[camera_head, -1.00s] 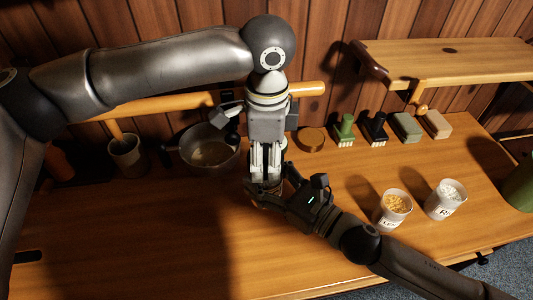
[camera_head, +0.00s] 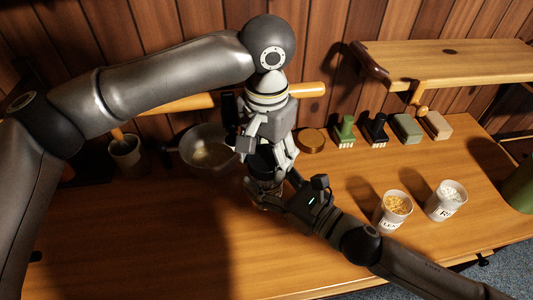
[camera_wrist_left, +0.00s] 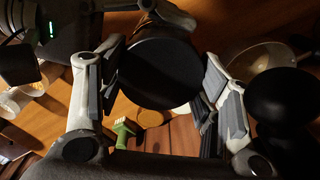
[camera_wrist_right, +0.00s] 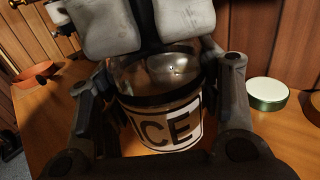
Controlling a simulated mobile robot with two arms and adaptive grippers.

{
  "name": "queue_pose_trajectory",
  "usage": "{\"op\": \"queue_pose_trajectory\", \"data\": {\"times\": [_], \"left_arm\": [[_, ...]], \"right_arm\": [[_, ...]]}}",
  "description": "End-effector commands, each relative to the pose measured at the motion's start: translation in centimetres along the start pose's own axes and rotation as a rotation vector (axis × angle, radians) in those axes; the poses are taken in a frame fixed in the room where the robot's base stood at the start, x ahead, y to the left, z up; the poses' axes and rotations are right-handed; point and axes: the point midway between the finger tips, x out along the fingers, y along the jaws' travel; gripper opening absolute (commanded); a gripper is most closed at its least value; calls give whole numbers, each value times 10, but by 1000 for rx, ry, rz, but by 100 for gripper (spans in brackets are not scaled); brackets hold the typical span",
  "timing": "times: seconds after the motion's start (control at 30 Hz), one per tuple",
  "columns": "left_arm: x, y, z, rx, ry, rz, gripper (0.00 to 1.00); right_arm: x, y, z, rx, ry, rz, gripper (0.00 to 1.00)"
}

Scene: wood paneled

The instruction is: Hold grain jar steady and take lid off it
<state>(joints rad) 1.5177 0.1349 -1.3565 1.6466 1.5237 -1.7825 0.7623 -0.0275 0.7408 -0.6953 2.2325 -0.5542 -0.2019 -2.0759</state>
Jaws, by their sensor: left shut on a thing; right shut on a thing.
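The glass grain jar (camera_wrist_right: 165,132), with a white label reading "ICE" in the visible part, stands upright in the right wrist view. My right gripper (camera_head: 280,191) is shut around the jar's side, a finger on each side. In the head view only a little of the jar (camera_head: 262,187) shows between the grippers. My left gripper (camera_head: 265,162) points down from above and is shut on the dark round lid (camera_wrist_left: 160,72). The lid is over the jar's top; whether there is a gap between lid and rim cannot be told.
Two labelled cups, one with yellow contents (camera_head: 392,210) and one with white (camera_head: 445,200), stand right of my right gripper. The front left tabletop is clear.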

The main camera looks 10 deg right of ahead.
Motion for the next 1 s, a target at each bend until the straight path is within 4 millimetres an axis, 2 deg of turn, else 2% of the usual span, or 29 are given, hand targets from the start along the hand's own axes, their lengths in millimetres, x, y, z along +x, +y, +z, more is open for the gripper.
{"op": "queue_pose_trajectory", "data": {"times": [0.07,0.1,0.27,0.63,0.97,1.0], "left_arm": [[0,0,-1,0,4,0,31],[0,0,-1,0,4,0,62],[0,0,-1,1,3,0,81],[-6,-1,-1,1,5,-3,81],[-46,-3,-1,-1,6,-7,81],[-47,-2,-1,-1,4,-6,71]], "right_arm": [[0,2,2,-1,-5,6,0],[0,2,2,-1,-5,6,0],[0,2,2,-1,-4,5,0],[0,1,2,-1,-3,3,0],[0,1,2,-1,-3,2,0],[0,1,2,-1,-3,2,0]]}}
